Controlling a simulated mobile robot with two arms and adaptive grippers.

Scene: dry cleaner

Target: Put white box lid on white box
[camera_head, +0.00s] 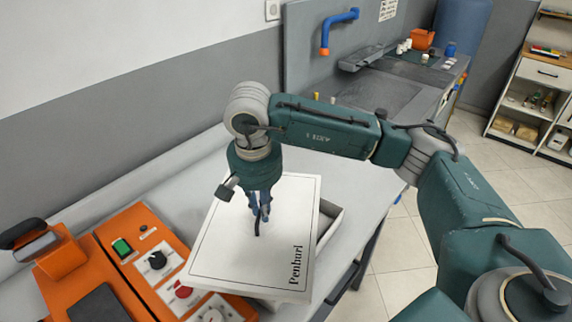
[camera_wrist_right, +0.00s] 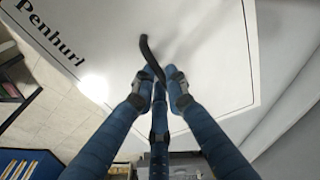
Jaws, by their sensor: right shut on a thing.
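The white box lid (camera_head: 225,265) is a flat white panel with a thin black border, the word "Penhurl" and a black loop handle (camera_wrist_right: 147,52). My right gripper (camera_head: 260,208) points down over the middle of the lid and is shut on this handle. The lid also fills much of the right wrist view (camera_wrist_right: 90,30). My left gripper is out of view.
An orange machine (camera_head: 130,265) with knobs and a green switch stands close to the lid's left side. The light table (camera_head: 360,185) has free room to the right of the box. A grey counter with a sink and an orange-and-blue tap (camera_head: 325,38) lies behind.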

